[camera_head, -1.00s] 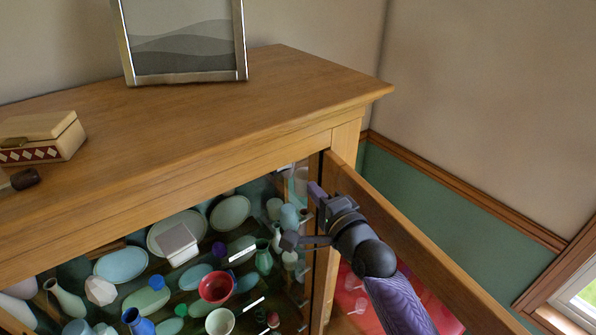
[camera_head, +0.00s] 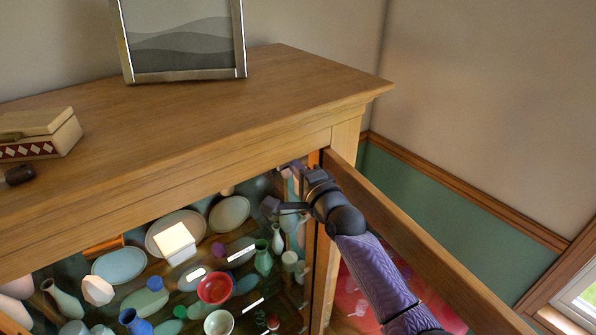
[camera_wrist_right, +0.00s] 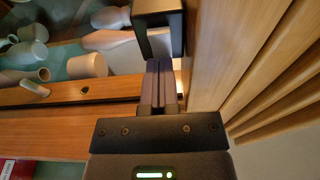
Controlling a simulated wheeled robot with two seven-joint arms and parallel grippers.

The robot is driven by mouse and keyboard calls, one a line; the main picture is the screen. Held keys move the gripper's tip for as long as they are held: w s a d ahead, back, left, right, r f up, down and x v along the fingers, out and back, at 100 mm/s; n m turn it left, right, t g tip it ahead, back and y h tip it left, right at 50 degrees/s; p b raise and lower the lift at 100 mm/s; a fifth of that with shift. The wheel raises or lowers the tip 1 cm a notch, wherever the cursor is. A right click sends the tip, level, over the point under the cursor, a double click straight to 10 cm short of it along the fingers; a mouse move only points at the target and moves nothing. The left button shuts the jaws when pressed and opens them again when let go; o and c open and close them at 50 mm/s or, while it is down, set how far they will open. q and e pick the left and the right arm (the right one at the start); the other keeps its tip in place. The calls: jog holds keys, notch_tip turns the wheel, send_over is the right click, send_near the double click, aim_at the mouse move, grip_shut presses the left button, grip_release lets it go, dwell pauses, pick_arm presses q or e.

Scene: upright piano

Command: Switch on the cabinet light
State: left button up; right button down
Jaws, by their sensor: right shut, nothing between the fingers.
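The wooden cabinet (camera_head: 200,150) has its door (camera_head: 420,243) swung open at the right. My right gripper (camera_head: 293,167) reaches in beside the door, under the top front corner of the cabinet. In the right wrist view its fingers (camera_wrist_right: 161,66) are shut and empty, with their tips at a dark box-shaped fitting (camera_wrist_right: 158,14). I cannot tell whether they touch it. A warm bright patch shows beside the fingertips, and the cabinet's inside looks brightly lit. The switch itself cannot be clearly made out. My left gripper is not in view.
Several vases, plates and bowls, among them a red bowl (camera_head: 215,288), fill the cabinet below my gripper. A picture frame (camera_head: 183,76) and a small box (camera_head: 48,146) stand on the cabinet top. The wall (camera_head: 480,110) is at the right.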

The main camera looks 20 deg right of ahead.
jog(key=s+d+p, duration=0.1)
jog(key=s+d, duration=0.1)
jog(key=s, duration=0.7)
jog(key=shift+s, duration=0.4)
